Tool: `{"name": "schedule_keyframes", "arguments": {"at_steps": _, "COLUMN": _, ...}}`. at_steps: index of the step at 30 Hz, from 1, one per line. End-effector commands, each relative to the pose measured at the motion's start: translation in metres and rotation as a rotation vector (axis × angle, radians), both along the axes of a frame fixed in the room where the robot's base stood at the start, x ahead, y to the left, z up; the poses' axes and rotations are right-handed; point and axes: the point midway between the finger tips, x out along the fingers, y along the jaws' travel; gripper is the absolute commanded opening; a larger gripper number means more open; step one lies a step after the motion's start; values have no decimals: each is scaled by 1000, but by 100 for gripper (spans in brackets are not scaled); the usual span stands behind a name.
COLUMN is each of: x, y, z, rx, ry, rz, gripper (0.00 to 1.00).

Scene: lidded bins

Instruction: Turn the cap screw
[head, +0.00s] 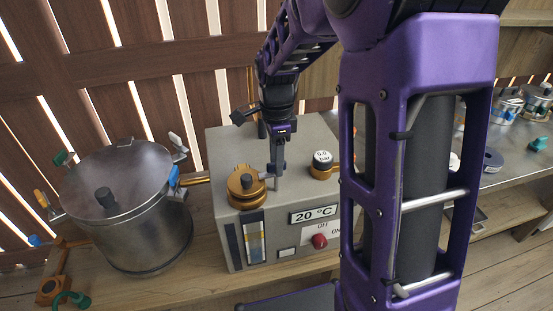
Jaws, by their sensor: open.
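A grey box-shaped machine (225,150) stands on the wooden bench. A round gold-coloured cap (245,188) with a dark part on it sits on the machine's top, at the front left; it looks like the cap screw. My gripper (275,183) points down just right of this cap in the head view. Its fingers are apart and I see nothing between them. The fingers overlap the cap's right edge in the picture, and I cannot tell whether they touch it.
A second gold fitting with a "0.0 bar" gauge (322,160) stands right of my gripper. The machine's front has a 20 °C display (314,215) and a red knob (319,241). A lidded metal pot (130,220) stands at left.

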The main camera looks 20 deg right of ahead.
Motion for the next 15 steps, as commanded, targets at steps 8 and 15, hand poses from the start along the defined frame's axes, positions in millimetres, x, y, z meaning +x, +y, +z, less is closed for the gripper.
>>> {"name": "schedule_keyframes", "arguments": {"at_steps": 8, "x": 0, "y": 0, "z": 0, "rx": 0, "ry": 0, "rz": 0, "gripper": 2}}
{"name": "schedule_keyframes", "arguments": {"at_steps": 15, "x": 0, "y": 0, "z": 0, "rx": 0, "ry": 0, "rz": 0, "gripper": 0}}
